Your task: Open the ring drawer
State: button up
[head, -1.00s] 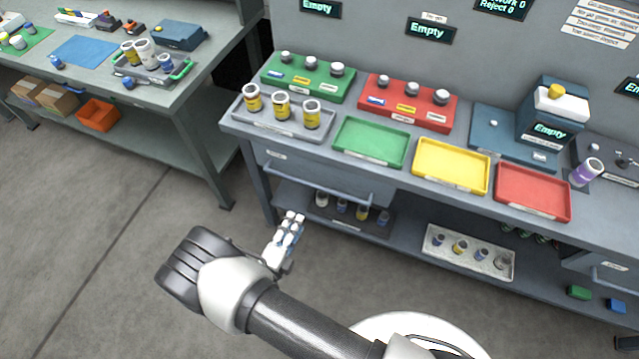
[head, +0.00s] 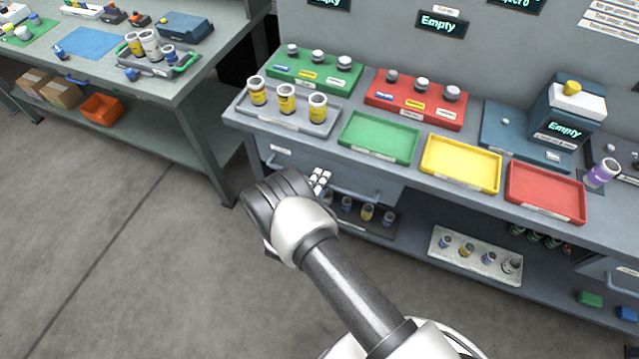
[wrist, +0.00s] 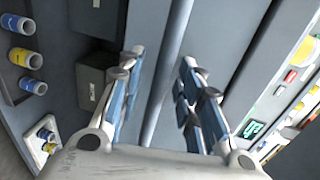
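A grey drawer (head: 368,181) sits under the left part of the bench and looks closed. Its label is too small to read, so I cannot confirm that it is the ring drawer. A long bar handle (head: 356,195) runs across its front, partly hidden by my arm. My gripper (head: 320,180) is at this handle, near its left-middle part. In the wrist view my gripper (wrist: 163,60) is open, with a finger on each side of the handle bar (wrist: 168,75). The bar shows between the fingers; neither visibly presses on it, and I cannot tell how deep it lies.
Above the drawer, a grey tray (head: 290,120) with yellow-labelled vials and a green tray (head: 378,137) stand on the bench. The lower shelf holds small bottles and a white rack (head: 475,257). Another drawer (head: 612,268) is at right. Floor in front is clear.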

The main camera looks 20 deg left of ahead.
jog(key=shift+w, duration=0.1)
jog(key=shift+c, duration=0.4)
grip_shut()
dwell(0.4)
